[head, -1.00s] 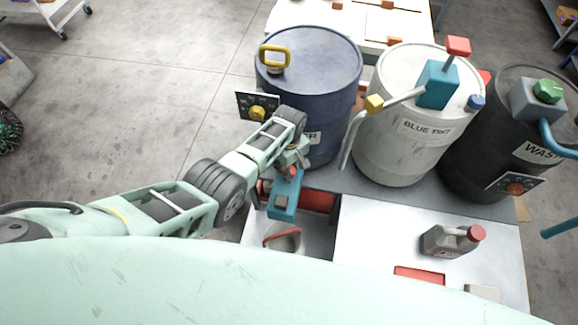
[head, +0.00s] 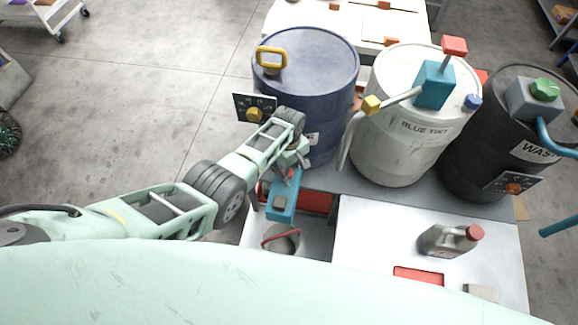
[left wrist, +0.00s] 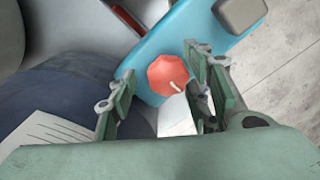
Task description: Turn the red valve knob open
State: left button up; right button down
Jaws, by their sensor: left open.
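The red valve knob (left wrist: 168,75) is a faceted red cap with a small white mark, on a teal valve body (left wrist: 150,50). In the left wrist view it sits between the two fingers of my left gripper (left wrist: 160,92), which is open with gaps visible on both sides. In the head view the teal valve body (head: 284,203) shows in front of the dark blue drum (head: 310,60), below my left gripper (head: 289,165). The gripper largely hides the knob there. My right gripper is not in view.
A bucket with a red handle (head: 281,240) stands below the valve. A white drum (head: 395,145) and a black drum (head: 475,170) stand to the right. A grey jug with a red cap (head: 448,240) and a red tray (head: 418,275) are on the white table (head: 365,235).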

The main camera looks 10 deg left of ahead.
pick_arm(q)
notch_tip(320, 180, up, 12)
dwell(0.7)
dwell(0.4)
